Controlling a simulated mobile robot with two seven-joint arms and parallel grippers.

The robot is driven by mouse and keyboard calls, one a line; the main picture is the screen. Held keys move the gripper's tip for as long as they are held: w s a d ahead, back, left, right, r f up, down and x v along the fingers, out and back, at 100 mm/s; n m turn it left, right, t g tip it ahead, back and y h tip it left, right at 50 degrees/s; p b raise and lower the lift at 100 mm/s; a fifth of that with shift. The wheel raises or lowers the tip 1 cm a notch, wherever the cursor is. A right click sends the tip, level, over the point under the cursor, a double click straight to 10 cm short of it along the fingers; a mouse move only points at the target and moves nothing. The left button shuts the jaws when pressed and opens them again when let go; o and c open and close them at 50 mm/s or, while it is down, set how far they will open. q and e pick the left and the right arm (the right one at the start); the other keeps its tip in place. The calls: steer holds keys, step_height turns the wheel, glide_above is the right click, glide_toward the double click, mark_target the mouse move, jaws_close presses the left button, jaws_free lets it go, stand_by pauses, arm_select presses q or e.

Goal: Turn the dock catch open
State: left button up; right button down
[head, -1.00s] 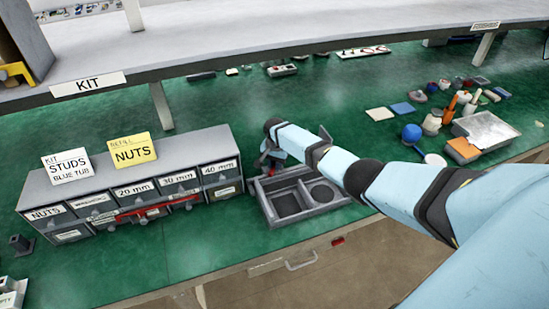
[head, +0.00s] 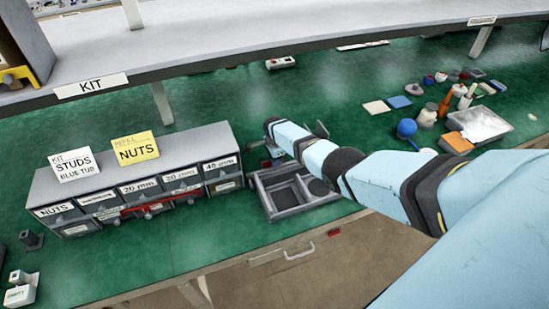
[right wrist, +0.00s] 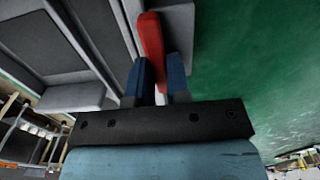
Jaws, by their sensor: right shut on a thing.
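The grey dock (head: 268,205) is a tray with square and round recesses. It sits on the green bench to the right of the drawer cabinet, and its grey edge fills the left of the right wrist view. The catch is a red lever (right wrist: 151,45) at the dock's side. My right gripper (right wrist: 160,78) is shut on the red lever, with one blue finger on either side of it. In the head view my right gripper (head: 271,156) is small and partly hidden by my own arm. My left gripper is not in view.
A grey drawer cabinet (head: 190,150) with labelled drawers and a red bar across its front stands left of the dock. A grey shelf (head: 230,35) runs above the bench. Bottles, a blue ball (head: 406,128) and a metal tray (head: 500,128) lie at right.

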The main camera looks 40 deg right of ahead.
steer(key=shift+d+m, duration=0.1)
steer(key=shift+m, duration=0.2)
steer(key=c, duration=1.1)
jaws_free()
steer(key=shift+r+p, duration=0.4)
steer(key=shift+r, duration=0.2)
step_height(320, 180, up, 5)
steer(key=shift+r+p, duration=0.1)
steer(key=shift+p, duration=0.85)
step_height(320, 180, up, 8)
steer(key=shift+s+f, duration=0.1)
steer(key=shift+f, duration=0.1)
